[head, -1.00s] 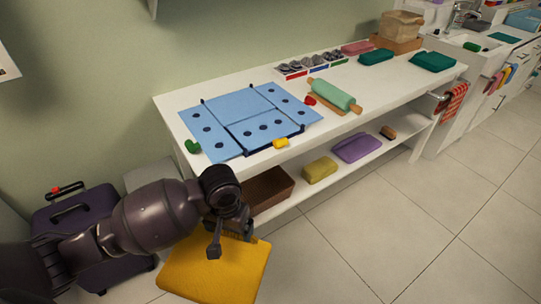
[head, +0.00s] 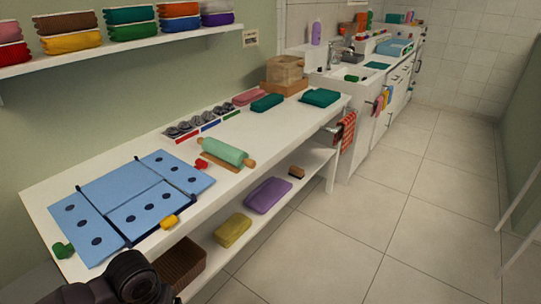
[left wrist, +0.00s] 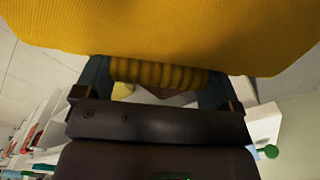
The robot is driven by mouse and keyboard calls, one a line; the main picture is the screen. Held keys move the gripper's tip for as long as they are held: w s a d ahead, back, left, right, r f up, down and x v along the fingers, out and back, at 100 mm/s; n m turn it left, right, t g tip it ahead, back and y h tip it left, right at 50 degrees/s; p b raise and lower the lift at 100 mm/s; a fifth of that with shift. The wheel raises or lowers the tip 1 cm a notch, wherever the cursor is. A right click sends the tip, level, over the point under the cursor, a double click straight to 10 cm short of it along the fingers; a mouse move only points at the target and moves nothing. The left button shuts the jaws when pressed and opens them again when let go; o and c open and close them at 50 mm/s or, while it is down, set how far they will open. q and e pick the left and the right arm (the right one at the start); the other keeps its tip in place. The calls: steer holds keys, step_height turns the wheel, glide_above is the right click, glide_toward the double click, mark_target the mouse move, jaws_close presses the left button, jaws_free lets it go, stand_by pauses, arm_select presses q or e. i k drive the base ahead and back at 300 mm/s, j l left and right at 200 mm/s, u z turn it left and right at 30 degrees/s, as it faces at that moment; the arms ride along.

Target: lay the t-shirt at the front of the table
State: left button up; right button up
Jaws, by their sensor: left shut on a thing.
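A yellow ribbed cloth, seemingly the t-shirt (left wrist: 160,28), fills the top of the left wrist view. My left gripper (left wrist: 157,76) is shut on a bunched fold of it, which shows between the two fingers. The cloth and the fingers are out of the head view, where only a dark part of my left arm shows at the bottom left. The long white table (head: 270,127) runs from the lower left toward the back. A blue folding board (head: 118,184) lies on its near left part. My right gripper is in neither current view.
On the table are a green rolling pin (head: 226,151), a red item (head: 201,164), a yellow item (head: 169,222) and a green item (head: 63,250). Teal cloths (head: 320,97) lie farther back. The lower shelf holds a brown basket (head: 180,264) and folded cloths. Floor (head: 350,235) to the right is clear.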

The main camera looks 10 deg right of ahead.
mark_target(276, 127)
steer(key=i+l, duration=0.2)
steer(key=i+l+u, duration=0.1)
steer(key=l, duration=0.35)
steer(key=i+l, duration=0.3)
steer(key=i+l+u, duration=0.1)
steer(key=l, duration=0.25)
steer(key=i+l, duration=0.3)
steer(key=i+l+u, duration=0.1)
steer(key=l, duration=0.3)
steer(key=i+l, duration=0.25)
steer(key=l, duration=0.15)
steer(key=i+l+u, duration=0.1)
steer(key=l, duration=0.25)
steer(key=i, duration=0.1)
